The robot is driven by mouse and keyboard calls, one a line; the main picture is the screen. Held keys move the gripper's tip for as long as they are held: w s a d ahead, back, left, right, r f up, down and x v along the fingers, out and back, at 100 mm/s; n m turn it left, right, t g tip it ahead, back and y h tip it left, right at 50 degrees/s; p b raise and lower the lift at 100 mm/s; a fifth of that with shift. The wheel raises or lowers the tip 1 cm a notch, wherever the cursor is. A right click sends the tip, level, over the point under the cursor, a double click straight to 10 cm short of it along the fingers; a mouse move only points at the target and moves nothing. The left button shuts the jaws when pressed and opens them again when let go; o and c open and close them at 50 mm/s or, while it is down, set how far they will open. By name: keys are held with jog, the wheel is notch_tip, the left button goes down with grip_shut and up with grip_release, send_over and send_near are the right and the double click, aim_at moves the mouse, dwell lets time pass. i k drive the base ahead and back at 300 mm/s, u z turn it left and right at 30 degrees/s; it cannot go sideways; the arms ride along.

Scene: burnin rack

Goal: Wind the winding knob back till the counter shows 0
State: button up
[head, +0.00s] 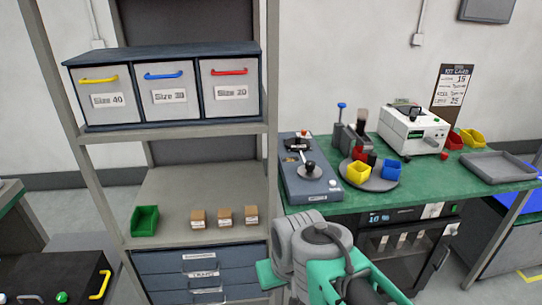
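A blue-grey box (308,182) stands at the left end of the green-topped bench. A round black knob (310,170) sits on its top, joined to a thin metal rod. This may be the winding knob, but I cannot tell for sure. No counter digits are readable on this box. My grey and teal arm rises at the bottom middle, in front of the bench. I cannot make out gripper fingers, and nothing of mine visibly touches the knob.
A turntable (378,184) with small coloured bins stands right of the box. A white machine (413,130) and a grey tray (497,167) are farther right. A shelf rack (200,134) with labelled drawers stands left. A dark cabinet with a lit display (379,217) is under the bench.

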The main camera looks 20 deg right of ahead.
aim_at(309, 171)
jog(key=i, duration=0.8)
jog(key=z, duration=0.55)
jog(key=i, duration=0.35)
jog(key=z, duration=0.4)
